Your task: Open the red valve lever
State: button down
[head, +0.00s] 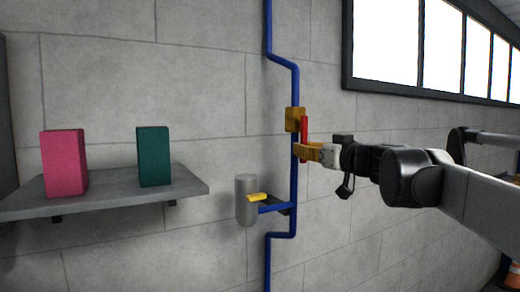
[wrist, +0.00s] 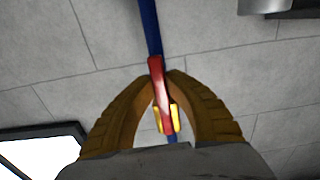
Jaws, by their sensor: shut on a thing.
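The red valve lever (head: 304,138) stands upright along a blue pipe (head: 294,180) in the head view, just below and in front of a yellow-orange valve body (head: 294,119). My gripper (head: 302,152) reaches it from the right, with its orange fingers at the lever's lower part. In the wrist view the red lever (wrist: 160,90) lies between the two curved fingers of my gripper (wrist: 165,90), which are closed in on it from both sides. Two small yellow pieces show beside the lever there. The lever's lower end is partly hidden by the fingers.
A shelf (head: 110,204) at left carries a pink box (head: 64,163) and a green box (head: 154,156). Windows (head: 430,45) are at upper right. The wall behind is close.

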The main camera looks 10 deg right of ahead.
jog(key=shift+r, duration=0.1)
jog(key=c, duration=1.4)
grip_release()
jog(key=shift+w, duration=0.1)
jog(key=v, duration=1.2)
